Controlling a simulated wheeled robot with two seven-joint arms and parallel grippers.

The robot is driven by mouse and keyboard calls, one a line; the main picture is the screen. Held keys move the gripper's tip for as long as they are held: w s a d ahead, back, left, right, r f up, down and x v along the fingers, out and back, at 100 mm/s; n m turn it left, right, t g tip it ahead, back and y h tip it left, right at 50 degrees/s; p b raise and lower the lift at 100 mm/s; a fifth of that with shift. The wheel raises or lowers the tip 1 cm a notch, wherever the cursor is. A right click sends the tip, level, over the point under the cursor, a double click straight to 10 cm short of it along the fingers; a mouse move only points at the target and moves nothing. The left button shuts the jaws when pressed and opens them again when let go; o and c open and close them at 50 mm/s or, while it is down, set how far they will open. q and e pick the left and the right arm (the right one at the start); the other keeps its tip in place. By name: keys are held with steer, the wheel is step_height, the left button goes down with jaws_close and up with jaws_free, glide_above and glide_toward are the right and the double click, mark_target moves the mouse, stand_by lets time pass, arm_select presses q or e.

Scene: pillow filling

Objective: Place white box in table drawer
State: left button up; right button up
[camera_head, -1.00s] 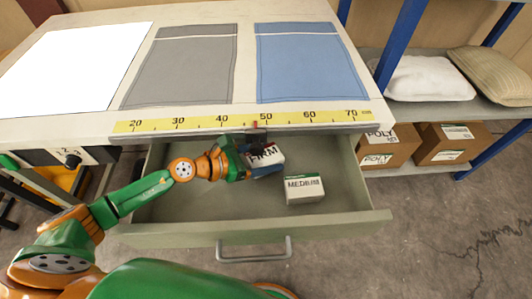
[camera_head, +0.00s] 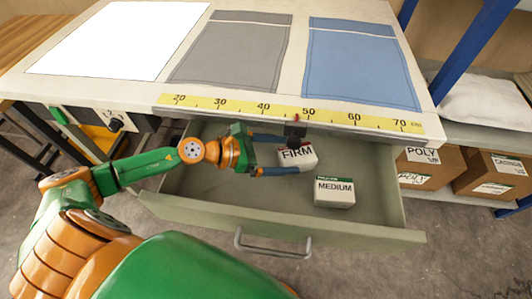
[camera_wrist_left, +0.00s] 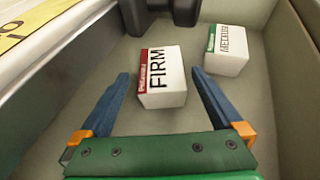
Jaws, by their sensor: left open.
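A white box marked FIRM (camera_head: 298,158) with a red label edge rests inside the open table drawer (camera_head: 240,218). A second white box marked MEDIUM (camera_head: 334,192), with a green edge, stands to its right and nearer the drawer front. My left gripper (camera_head: 288,154) is open beside the FIRM box, its blue fingers spread. In the left wrist view the FIRM box (camera_wrist_left: 162,78) lies between and ahead of the fingertips (camera_wrist_left: 161,74), with gaps on both sides. The MEDIUM box (camera_wrist_left: 228,50) is beyond the right finger. My right gripper is out of view.
The tabletop above carries a yellow ruler strip (camera_head: 290,113), a grey cloth (camera_head: 235,50), a blue cloth (camera_head: 360,65) and a white sheet (camera_head: 120,40). Shelves with cartons (camera_head: 430,168) stand at right.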

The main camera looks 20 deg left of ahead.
arm_select(q)
steer(key=v, duration=0.5)
steer(key=shift+s+b, duration=0.2)
steer(key=shift+b, duration=0.15)
steer(key=shift+v, duration=0.95)
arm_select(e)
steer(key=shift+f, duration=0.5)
